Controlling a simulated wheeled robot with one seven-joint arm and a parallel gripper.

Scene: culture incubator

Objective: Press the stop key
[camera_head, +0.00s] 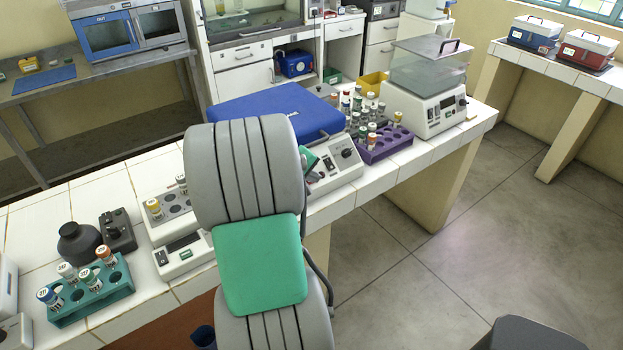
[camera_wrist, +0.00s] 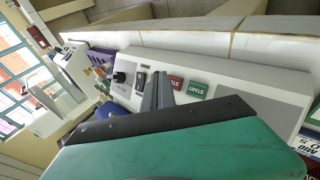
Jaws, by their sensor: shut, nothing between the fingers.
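The stop key is the red key (camera_wrist: 176,82) on a pale control panel (camera_wrist: 232,82) in the wrist view. Its lettering is too small to read surely. The green START key (camera_wrist: 197,90) lies just to its right. My gripper (camera_wrist: 158,80) is shut and empty, with its fingertips over the panel just left of the red key. I cannot tell whether they touch the panel. In the head view, the panel (camera_head: 332,172) shows at the front of the unit with the blue lid (camera_head: 275,108). My arm hides part of it, and the red key is not clear there.
A black knob (camera_wrist: 119,76) and a dark switch (camera_wrist: 140,80) sit left of the fingers. A purple rack (camera_head: 385,147) of vials stands right of the unit, before a white device with a clear cover (camera_head: 428,70). A teal rack (camera_head: 90,293) stands at the left.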

